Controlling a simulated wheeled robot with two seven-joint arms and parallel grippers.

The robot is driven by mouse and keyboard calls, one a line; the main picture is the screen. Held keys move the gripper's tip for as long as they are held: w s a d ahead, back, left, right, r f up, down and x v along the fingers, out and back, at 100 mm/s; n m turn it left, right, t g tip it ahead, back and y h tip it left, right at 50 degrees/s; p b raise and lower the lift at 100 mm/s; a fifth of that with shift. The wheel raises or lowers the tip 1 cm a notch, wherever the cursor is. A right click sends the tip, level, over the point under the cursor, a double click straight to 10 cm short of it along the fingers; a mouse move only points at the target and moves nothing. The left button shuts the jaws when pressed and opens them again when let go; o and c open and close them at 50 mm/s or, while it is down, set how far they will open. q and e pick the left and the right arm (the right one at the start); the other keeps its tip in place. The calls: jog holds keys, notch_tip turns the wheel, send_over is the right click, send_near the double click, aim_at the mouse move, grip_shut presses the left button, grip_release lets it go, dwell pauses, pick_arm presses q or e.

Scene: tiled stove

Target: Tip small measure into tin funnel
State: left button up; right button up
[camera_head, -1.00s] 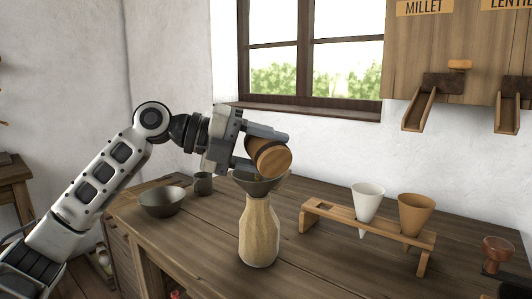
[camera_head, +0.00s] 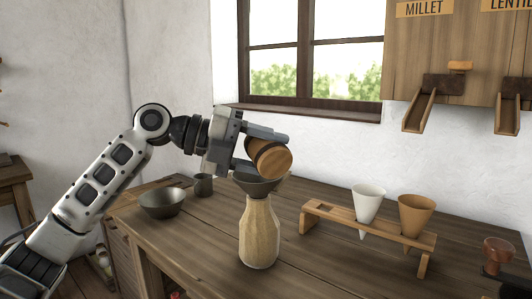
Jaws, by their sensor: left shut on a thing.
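My left gripper (camera_head: 262,150) is shut on a small wooden measure (camera_head: 272,160) with dark bands. The measure is tilted over, with its flat wooden end facing the camera, just above the dark tin funnel (camera_head: 258,185). The funnel sits in the mouth of a pale, bottle-shaped container (camera_head: 259,235) standing on the table. The measure's mouth and any grain in it cannot be seen. My right gripper is not in view.
A wooden rack (camera_head: 372,232) holds a white cone (camera_head: 368,198) and a tan cone (camera_head: 415,213) at the right. A dark bowl (camera_head: 162,203) and a small dark cup (camera_head: 203,185) stand at the left. Wooden chutes (camera_head: 420,108) hang on the wall. The table front (camera_head: 340,272) is clear.

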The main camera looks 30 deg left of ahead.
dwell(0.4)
pick_arm(q)
jog(key=shift+a+r+n+h, duration=0.15)
jog(key=shift+n+h, duration=0.25)
jog(key=shift+n, duration=0.3)
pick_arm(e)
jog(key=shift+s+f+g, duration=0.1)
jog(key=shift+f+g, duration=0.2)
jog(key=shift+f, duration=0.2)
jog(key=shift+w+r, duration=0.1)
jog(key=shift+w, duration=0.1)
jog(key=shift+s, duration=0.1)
pick_arm(q)
jog(key=shift+w+r, duration=0.1)
jog(key=shift+w+a+r+n+h+b, duration=0.15)
jog(key=shift+r+n+h+b, duration=0.15)
jog(key=shift+n+h, duration=0.35)
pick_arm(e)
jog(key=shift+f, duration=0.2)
